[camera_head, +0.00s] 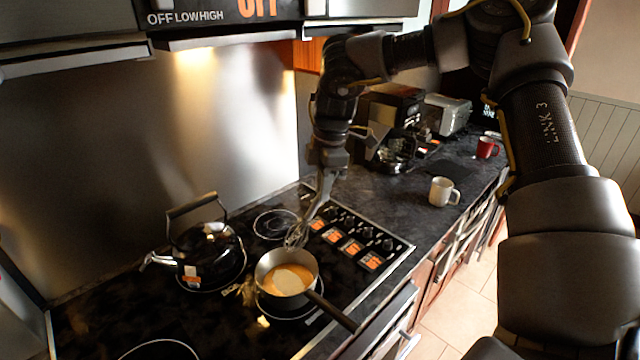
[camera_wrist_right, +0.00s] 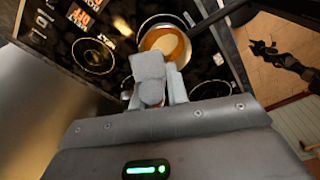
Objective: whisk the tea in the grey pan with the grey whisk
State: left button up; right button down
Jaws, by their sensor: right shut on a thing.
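The grey pan (camera_head: 318,272) stands on the front right burner, its dark handle pointing toward the front edge. The orange-tan tea (camera_head: 284,284) inside has a paler patch. My right gripper (camera_head: 323,180) is shut on the grey whisk (camera_head: 297,236), above and behind the pan. The whisk points down, its wire head at the pan's back rim; I cannot tell whether it touches the rim. In the right wrist view the gripper (camera_wrist_right: 150,85) partly covers the pan (camera_wrist_right: 180,30), and the whisk is hard to make out. A dark claw-like part there, perhaps my left gripper (camera_wrist_right: 265,48), is over the floor.
A black kettle (camera_head: 208,248) stands on the back left burner. Knobs (camera_head: 365,232) with orange labels line the stove's right side. A white mug (camera_head: 443,191), a red mug (camera_head: 487,147) and a coffee machine (camera_head: 390,130) are on the right counter. A hood (camera_head: 180,22) hangs above.

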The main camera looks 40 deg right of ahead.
notch_tip(320, 180, down, 12)
jog(key=b, duration=1)
jog(key=shift+w+a, duration=0.15)
jog(key=shift+a, duration=0.2)
jog(key=shift+d+r, duration=0.1)
dwell(0.4)
